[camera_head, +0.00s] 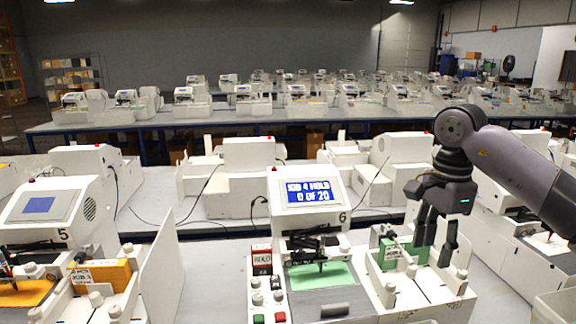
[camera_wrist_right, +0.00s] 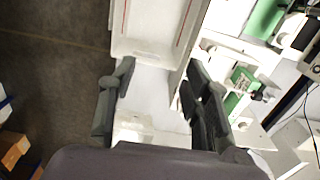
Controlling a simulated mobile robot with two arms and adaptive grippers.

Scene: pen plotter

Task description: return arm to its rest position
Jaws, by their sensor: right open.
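My right arm (camera_head: 505,160) reaches in from the right edge in the head view. Its right gripper (camera_head: 435,248) points down, open and empty, over the right side of plotter 6, near the green labelled block (camera_head: 404,252). In the right wrist view the open gripper (camera_wrist_right: 160,72) has its fingers spread on both sides, with nothing between them but the white surfaces beyond. Plotter 6 (camera_head: 336,220) has a lit blue screen (camera_head: 308,192) reading "JOB 4 HOLD 0 OF 20". A green sheet (camera_head: 322,276) lies under its pen carriage. My left gripper is not in view.
Plotter 5 (camera_head: 62,205) stands at left with an orange block (camera_head: 112,274) and a white upright panel (camera_head: 160,268). A white bin (camera_head: 553,306) is at the lower right; a white tray (camera_wrist_right: 150,50) shows in the wrist view. More plotters fill the tables behind.

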